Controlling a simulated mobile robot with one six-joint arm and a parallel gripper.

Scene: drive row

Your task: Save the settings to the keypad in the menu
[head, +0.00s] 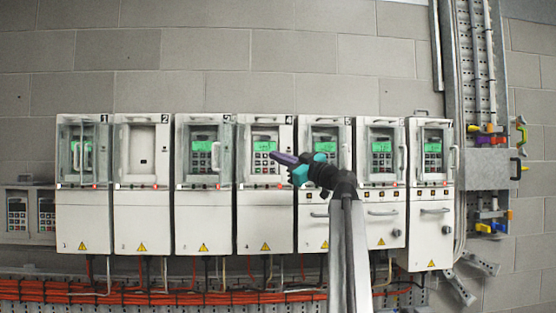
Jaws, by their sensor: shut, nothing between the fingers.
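A row of white numbered drives stands against the wall. Drive 4 (265,222) has a keypad with a lit green screen (264,146); the screen text is too small to read. My gripper (273,155) is shut and empty, its dark purple fingers pointing left in front of drive 4's keypad. It hides part of the keys below that screen. I cannot tell whether the fingertips touch the keypad. Other lit keypads show on drive 1 (82,147), drive 3 (203,146) and the drives to the right of 4. Drive 2 (143,222) shows no keypad in its upper front.
Two more keypads (17,214) sit in a grey housing at the far left. Orange cables (140,291) run along a tray below the drives. A metal cable ladder (480,70) and a lever box (487,168) stand at the right. Door handles stick out from several drives.

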